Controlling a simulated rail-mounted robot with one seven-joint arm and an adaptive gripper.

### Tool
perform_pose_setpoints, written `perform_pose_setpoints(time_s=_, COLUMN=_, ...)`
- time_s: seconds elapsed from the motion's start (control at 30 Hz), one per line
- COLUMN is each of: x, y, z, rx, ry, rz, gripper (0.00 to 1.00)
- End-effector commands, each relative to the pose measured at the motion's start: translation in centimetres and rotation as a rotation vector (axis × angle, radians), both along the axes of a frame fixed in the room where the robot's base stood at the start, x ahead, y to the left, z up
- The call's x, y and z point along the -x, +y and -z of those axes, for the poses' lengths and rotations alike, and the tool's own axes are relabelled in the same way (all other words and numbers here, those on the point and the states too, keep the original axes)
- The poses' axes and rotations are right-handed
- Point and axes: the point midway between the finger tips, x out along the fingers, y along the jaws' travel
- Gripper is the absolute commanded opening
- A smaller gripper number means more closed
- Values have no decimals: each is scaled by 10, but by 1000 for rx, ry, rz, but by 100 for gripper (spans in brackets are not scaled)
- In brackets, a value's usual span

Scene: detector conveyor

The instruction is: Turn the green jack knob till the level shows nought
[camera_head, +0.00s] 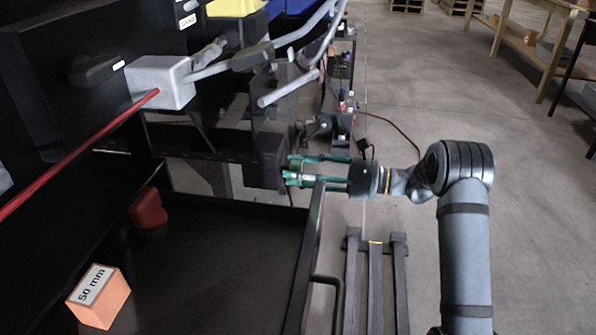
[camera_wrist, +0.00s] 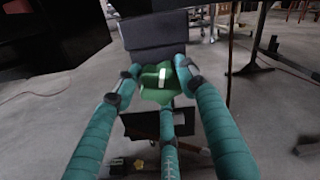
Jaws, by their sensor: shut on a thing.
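The green jack knob (camera_wrist: 157,84) shows in the wrist view, with a white mark on its face. It sits in front of a dark box-like block (camera_wrist: 155,35). My gripper (camera_wrist: 152,82) has teal fingers shut around the knob from both sides, with a third finger below. In the head view my gripper (camera_head: 292,172) reaches left to the dark block (camera_head: 268,160) beyond the tray's right edge. The knob is mostly hidden there by the fingers. I cannot make out a level reading in either view.
A black tray (camera_head: 225,285) lies at lower left, holding an orange block marked 50 mm (camera_head: 98,296) and a red piece (camera_head: 148,208). A red rod (camera_head: 75,155) slants to a grey box (camera_head: 160,80). Grey pipes (camera_head: 290,90) hang above my gripper. Open floor (camera_head: 540,200) lies to the right.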

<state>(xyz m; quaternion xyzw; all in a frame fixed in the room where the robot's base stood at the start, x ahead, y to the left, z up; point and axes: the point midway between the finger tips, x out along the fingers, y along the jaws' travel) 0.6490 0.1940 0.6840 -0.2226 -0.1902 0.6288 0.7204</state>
Motion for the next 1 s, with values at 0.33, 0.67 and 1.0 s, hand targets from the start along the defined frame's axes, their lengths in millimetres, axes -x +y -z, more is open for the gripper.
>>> perform_pose_setpoints(time_s=0.33, x=1, y=3, z=-6, rx=-14, ry=17, rz=-4, gripper=15)
perform_pose_setpoints(time_s=0.67, x=0, y=3, z=-7, rx=-16, ry=27, rz=-5, gripper=15)
perform_pose_setpoints(time_s=1.0, x=0, y=3, z=-7, rx=-18, ry=32, rz=-4, gripper=15)
